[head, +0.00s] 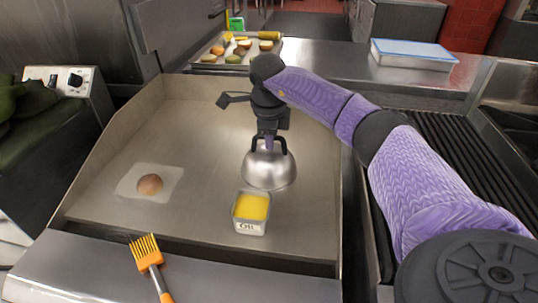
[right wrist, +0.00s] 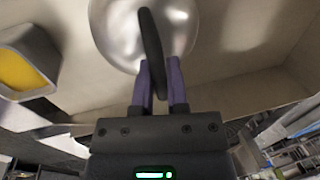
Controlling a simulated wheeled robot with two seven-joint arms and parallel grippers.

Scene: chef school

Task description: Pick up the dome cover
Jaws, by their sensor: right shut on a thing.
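The dome cover (head: 269,172) is a shiny metal dome with a dark handle on top, on the griddle (head: 205,120) in the head view. My right gripper (head: 269,141) is above it with its fingers at the handle. In the right wrist view the dome cover (right wrist: 125,30) fills the top, and the purple fingers of my right gripper (right wrist: 160,85) are shut on its dark handle (right wrist: 152,50). I cannot tell whether the dome's rim touches the griddle. My left gripper is not in view.
An oil container (head: 251,212) stands just in front of the dome. A round brown item on a pale square (head: 149,184) lies left on the griddle. An orange brush (head: 147,255) lies at the front ledge. A food tray (head: 238,52) is behind.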

